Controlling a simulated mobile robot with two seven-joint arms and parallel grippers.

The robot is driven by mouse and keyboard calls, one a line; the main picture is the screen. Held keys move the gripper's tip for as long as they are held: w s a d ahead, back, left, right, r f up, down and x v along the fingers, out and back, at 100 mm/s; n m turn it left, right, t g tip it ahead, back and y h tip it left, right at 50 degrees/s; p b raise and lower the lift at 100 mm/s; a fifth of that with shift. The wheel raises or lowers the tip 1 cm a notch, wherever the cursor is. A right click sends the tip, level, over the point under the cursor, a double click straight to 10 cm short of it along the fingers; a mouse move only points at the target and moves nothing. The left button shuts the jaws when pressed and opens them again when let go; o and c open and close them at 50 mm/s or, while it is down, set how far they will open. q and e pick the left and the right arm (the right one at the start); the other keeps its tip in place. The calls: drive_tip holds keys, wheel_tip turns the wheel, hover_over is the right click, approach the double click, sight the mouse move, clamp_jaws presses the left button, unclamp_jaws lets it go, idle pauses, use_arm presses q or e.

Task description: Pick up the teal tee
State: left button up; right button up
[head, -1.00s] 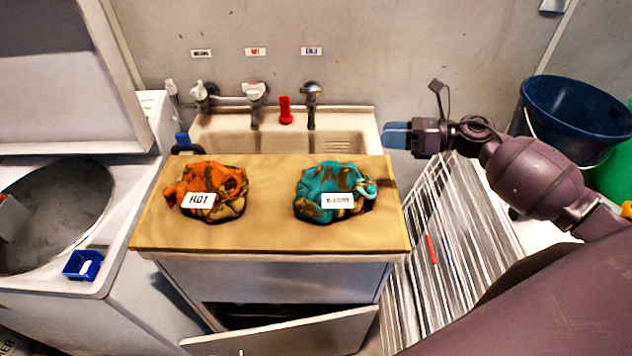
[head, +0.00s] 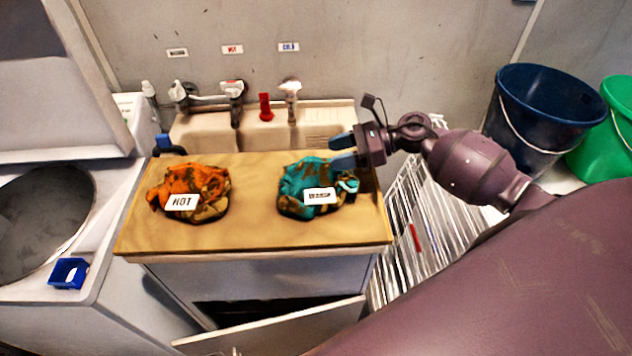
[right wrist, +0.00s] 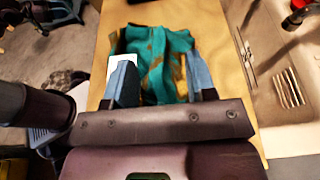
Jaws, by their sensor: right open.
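The teal tee (head: 303,178) lies crumpled on the right part of the wooden board, with brown stains and a white label on its front. My right gripper (head: 342,151) is open at the tee's back right edge in the head view. In the right wrist view the tee (right wrist: 157,62) lies ahead of and partly between the two blue fingers (right wrist: 160,82), which stand apart with nothing clamped. I cannot tell whether the fingers touch the cloth. My left gripper is not in view.
An orange tee (head: 190,190) with a HOT label lies on the left of the board (head: 250,235). A sink (head: 320,118) with taps is behind. A white wire rack (head: 420,245) and a blue bucket (head: 553,115) are at the right, a washer at the left.

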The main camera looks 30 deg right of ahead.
sight(322, 159)
drive_tip(key=shift+p+x, duration=0.65)
drive_tip(key=shift+x, duration=1.65)
drive_tip(key=shift+s+f, duration=0.1)
drive_tip(key=shift+s, duration=0.05)
clamp_jaws()
